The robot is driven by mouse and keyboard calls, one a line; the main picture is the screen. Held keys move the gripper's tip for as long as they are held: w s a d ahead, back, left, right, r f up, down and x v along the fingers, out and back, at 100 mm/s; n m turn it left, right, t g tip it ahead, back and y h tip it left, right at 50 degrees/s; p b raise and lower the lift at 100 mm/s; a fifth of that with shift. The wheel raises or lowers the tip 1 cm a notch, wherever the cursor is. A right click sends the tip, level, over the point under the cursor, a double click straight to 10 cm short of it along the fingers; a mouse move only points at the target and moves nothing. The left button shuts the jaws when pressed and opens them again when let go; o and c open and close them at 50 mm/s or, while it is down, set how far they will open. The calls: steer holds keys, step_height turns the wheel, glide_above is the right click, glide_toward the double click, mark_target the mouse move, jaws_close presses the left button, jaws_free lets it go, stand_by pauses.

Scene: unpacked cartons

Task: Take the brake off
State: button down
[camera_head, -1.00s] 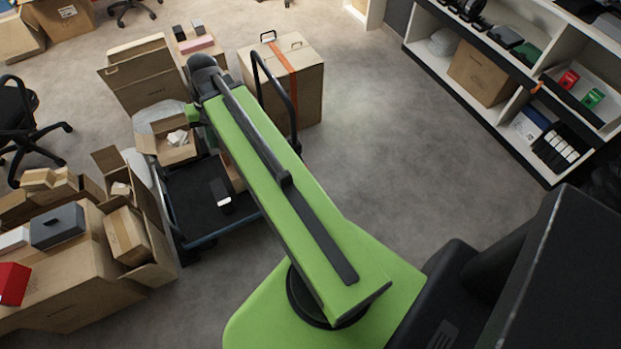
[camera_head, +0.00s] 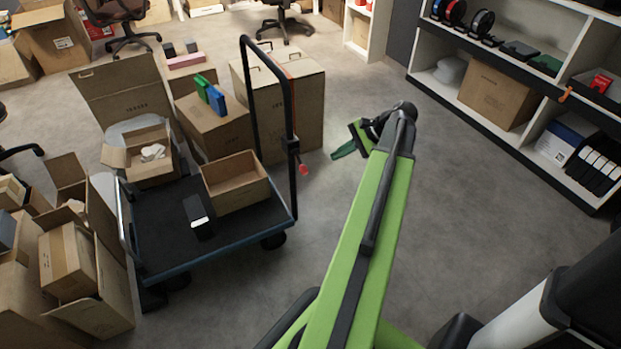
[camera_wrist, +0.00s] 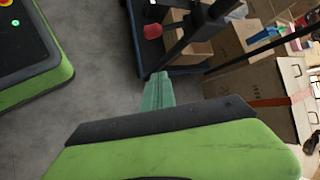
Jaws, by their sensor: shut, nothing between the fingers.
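A platform trolley with a dark deck and blue edge (camera_head: 160,232) stands left of my arm. Its black push handle (camera_head: 290,120) rises at the right end. In the wrist view the red tip (camera_wrist: 153,31) shows beyond my fingers, near the dark post. My gripper (camera_head: 343,150) has teal fingers, shut and empty, to the right of the red tip and apart from it. In the wrist view the gripper (camera_wrist: 158,92) points toward the trolley.
An open carton (camera_head: 236,184) and a small black-and-white object (camera_head: 198,216) are on the deck. A tall carton (camera_head: 308,112) stands behind the handle. Opened cartons crowd the left. Shelves (camera_head: 530,90) line the right. Floor between trolley and shelves is clear.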

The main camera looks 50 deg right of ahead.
mark_target(300, 162)
steer(key=b+x, duration=0.8)
steer(key=x, duration=0.2)
steer(key=a+r+p, duration=0.1)
steer(key=p, duration=0.1)
steer(key=a+r+p, duration=0.1)
steer(key=r, duration=0.1)
steer(key=shift+s+a+p, duration=0.3)
steer(key=shift+a+p, duration=0.1)
